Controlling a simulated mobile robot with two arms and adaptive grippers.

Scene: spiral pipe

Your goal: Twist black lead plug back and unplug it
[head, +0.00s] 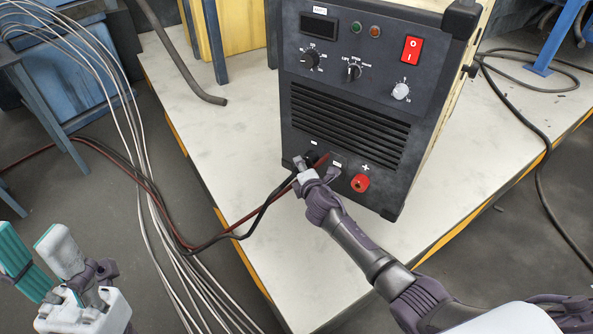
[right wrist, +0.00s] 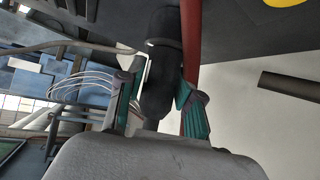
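The black lead plug (right wrist: 160,70) sits at the lower front of the dark welding machine (head: 350,190), and its black cable (head: 262,212) runs off to the left. My right gripper (head: 308,168) is at the lower panel and largely hides the plug in the head view. In the right wrist view, its green-padded fingers (right wrist: 158,98) stand on both sides of the plug, apparently closed against it. A red lead (right wrist: 191,60) passes close beside the plug. My left gripper (head: 38,255) is open and empty at the lower left, away from the machine.
A red socket (head: 360,183) marked plus lies right of my right gripper. The machine stands on a pale table top (head: 240,160) with a yellow-edged side. Several thin grey cables (head: 150,190) hang at the left. A black cable (head: 540,170) lies at the right.

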